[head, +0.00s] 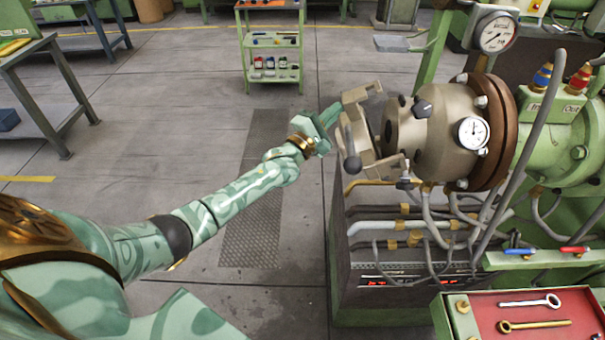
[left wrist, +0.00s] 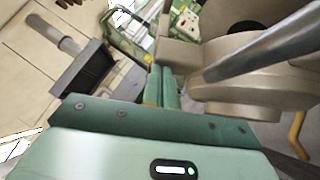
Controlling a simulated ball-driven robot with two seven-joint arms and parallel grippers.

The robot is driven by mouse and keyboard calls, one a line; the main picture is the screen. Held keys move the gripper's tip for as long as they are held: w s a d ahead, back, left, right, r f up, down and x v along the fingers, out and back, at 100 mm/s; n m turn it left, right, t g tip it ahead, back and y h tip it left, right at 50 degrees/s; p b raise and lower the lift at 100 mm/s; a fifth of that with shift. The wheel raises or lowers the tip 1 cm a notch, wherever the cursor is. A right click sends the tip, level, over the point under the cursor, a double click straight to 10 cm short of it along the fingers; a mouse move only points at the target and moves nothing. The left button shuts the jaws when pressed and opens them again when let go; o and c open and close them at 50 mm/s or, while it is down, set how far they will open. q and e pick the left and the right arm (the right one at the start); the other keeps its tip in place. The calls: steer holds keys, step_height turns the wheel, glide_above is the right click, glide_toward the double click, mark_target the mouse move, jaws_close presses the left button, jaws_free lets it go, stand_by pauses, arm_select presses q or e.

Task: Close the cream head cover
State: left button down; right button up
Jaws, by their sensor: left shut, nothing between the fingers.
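The cream head cover (head: 358,130) is a beige bracket-like piece at the left end of the cream extruder head (head: 440,130). It stands at an angle, with a gap to the head's round front. My right gripper is not in view.
Pipes and hoses (head: 410,225) run below the head above a dark machine base. A red tray with wrenches (head: 535,315) is at the lower right. A green shelf trolley (head: 272,45) stands behind.

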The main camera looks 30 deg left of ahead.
mark_target(363, 96)
arm_select(q)
steer(key=w+d+r+m+p, duration=0.1)
steer(key=w+d+r+m+g+p, duration=0.1)
steer(key=d+r+p, duration=0.1)
steer(key=w+d+r+m+g+p, duration=0.1)
steer(key=d+p, duration=0.1)
steer(key=shift+d+r, duration=0.15)
steer(key=shift+w+d+r+g+p, duration=0.2)
steer(key=shift+w+d+p, duration=0.25)
steer(key=shift+d, duration=0.25)
steer(key=shift+w+d+r+g+p, duration=0.1)
steer(key=shift+w+d+r+p, duration=0.1)
steer(key=shift+w+d+p, duration=0.35)
steer(key=shift+s+d, duration=0.1)
steer(key=shift+d, duration=0.05)
steer(key=shift+d+r, duration=0.1)
steer(key=shift+r, duration=0.05)
